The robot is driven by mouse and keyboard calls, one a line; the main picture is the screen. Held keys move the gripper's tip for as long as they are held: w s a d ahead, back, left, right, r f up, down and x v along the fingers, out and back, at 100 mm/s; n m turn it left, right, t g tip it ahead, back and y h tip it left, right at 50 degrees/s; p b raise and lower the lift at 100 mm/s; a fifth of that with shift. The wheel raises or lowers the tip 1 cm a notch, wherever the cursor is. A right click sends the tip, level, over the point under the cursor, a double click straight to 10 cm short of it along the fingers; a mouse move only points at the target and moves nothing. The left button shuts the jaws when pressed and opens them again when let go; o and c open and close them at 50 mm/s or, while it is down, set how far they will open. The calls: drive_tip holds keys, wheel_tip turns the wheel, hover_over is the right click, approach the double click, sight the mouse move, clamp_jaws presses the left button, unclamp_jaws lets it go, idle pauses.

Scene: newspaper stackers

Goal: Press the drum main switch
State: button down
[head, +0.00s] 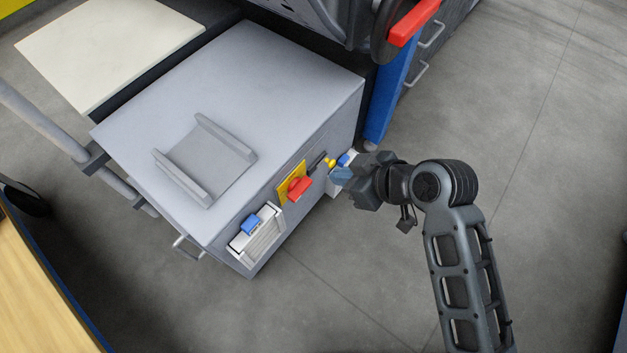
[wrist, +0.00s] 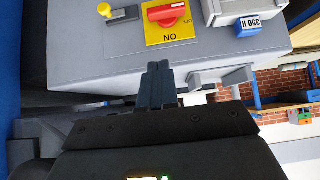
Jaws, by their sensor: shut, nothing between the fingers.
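A red rotary switch (head: 299,187) sits on a yellow square plate (head: 282,191) on the side face of a grey cabinet. In the wrist view the red switch (wrist: 167,14) is at the top, on the yellow plate (wrist: 170,37) marked "NO". I take it as the drum main switch. My gripper (head: 336,177) is shut and empty, to the right of the switch in the head view. In the wrist view my gripper (wrist: 158,67) points at the cabinet face just below the plate in the picture. The fingertips do not overlap the switch; the remaining gap is hard to judge.
A yellow-knobbed lever (head: 330,163) is beside the plate, close to my fingers. A white box with a blue tag (wrist: 249,24) is on the plate's other side. The cabinet (head: 235,85) carries a grey bracket on top. A blue post (head: 388,100) stands behind. Floor at right is clear.

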drive_tip(key=shift+f, duration=0.1)
drive_tip(key=b, duration=0.4)
hover_over(304, 182)
drive_tip(key=s+d, duration=0.2)
drive_tip(key=d, duration=0.1)
wheel_tip(304, 182, down, 7)
drive_tip(key=shift+w+a+f+b, duration=0.15)
drive_tip(key=shift+f+b, duration=0.2)
drive_tip(key=shift+f, duration=0.65)
drive_tip(key=shift+a+f+b, duration=0.15)
drive_tip(key=shift+f+b, duration=0.2)
drive_tip(key=shift+f, duration=0.6)
